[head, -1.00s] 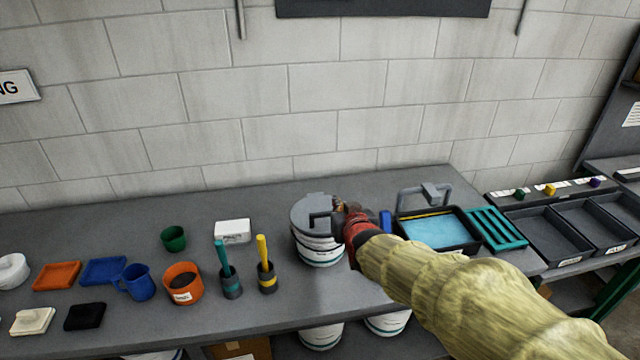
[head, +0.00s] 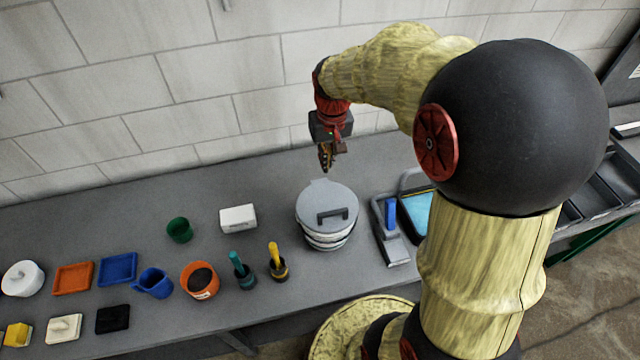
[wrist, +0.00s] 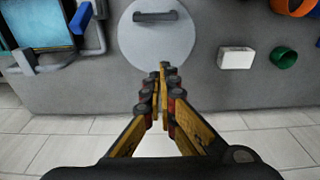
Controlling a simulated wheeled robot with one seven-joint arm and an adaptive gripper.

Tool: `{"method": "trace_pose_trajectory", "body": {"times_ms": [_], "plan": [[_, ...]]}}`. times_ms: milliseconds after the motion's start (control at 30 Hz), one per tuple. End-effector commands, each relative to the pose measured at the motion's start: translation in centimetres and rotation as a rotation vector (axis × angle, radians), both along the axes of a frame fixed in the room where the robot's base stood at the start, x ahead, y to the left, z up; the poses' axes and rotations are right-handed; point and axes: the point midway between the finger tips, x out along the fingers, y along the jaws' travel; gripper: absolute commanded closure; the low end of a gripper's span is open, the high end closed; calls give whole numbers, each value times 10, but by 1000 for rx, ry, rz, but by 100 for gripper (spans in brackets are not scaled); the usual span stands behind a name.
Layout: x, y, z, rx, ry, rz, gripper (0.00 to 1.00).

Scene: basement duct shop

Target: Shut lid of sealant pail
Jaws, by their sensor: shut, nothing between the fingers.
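The sealant pail (head: 325,238) stands on the bench, white with a dark band. Its round grey lid (head: 320,204) lies flat over the top, with a dark bar handle and a small tab at the back edge. Whether it is fully seated I cannot tell. In the wrist view the lid (wrist: 157,42) shows from above, beyond the fingertips. My gripper (head: 326,166) is shut and empty, pointing down above and behind the pail, apart from the lid. In the wrist view my gripper (wrist: 164,70) has its yellow fingers together.
A yellow-handled brush pot (head: 277,265), a teal-handled one (head: 243,273) and an orange pot (head: 200,281) stand left of the pail. A white box (head: 238,218) is behind them. A blue-handled grey tool (head: 391,233) lies to the right. The bench behind the pail is clear.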

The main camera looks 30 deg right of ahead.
Motion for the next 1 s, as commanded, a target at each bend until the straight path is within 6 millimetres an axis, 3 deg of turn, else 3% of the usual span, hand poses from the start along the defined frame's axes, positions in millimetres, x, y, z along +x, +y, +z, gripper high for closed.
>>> {"method": "trace_pose_trajectory", "body": {"times_ms": [100, 200, 367, 1000], "plan": [[-28, 6, 0, 25, 105, -5, 100], [-43, 10, 0, 38, 161, -10, 100], [-50, 13, -6, 47, 185, -16, 100], [-57, 15, -118, 47, 184, -16, 100]]}}
